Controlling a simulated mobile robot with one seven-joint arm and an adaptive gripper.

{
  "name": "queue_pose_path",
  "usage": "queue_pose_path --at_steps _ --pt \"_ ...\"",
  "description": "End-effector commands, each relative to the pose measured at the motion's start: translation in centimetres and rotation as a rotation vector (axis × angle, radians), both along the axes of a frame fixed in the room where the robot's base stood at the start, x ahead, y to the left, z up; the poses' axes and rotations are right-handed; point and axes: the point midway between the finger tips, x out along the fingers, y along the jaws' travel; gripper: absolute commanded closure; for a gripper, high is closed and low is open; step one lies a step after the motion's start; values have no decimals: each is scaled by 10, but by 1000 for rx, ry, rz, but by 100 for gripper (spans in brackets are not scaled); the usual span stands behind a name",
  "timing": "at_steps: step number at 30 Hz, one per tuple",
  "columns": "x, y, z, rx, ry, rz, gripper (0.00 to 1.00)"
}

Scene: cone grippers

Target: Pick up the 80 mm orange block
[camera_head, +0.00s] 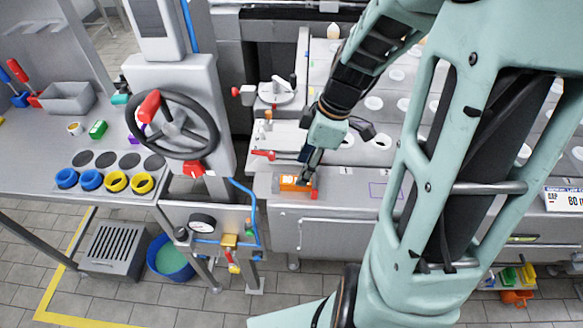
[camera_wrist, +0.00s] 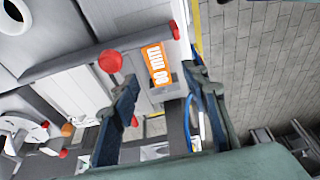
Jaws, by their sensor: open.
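The orange block (camera_head: 295,183) lies on the front ledge of the grey machine bench in the head view. In the wrist view the orange block (camera_wrist: 156,64) shows a white "80 mm" style label and appears beyond the fingertips, between their lines. My gripper (camera_head: 309,168) reaches down from above, its fingers close over the block's right part in the head view. In the wrist view my gripper (camera_wrist: 161,77) has its two fingers spread apart with nothing held between them. Whether a finger touches the block cannot be told.
A red-tipped lever (camera_head: 263,154) sticks out just left behind the block. A black handwheel (camera_head: 178,125) stands on a grey column to the left. A flat outlined square (camera_head: 385,190) lies on the ledge to the right. A blue hose (camera_head: 243,190) hangs left of the ledge.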

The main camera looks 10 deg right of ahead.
Motion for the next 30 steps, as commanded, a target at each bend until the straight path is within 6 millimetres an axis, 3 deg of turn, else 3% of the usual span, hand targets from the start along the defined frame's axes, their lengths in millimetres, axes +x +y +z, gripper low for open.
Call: queue_pose_path --at_steps 5,16,26,30 --pt "1 2 -10 0 1 -1 58" --pt "6 12 -50 1 2 0 58" --pt "7 12 -55 -2 -2 -1 58" --pt "7 12 -55 -2 -2 -1 73"
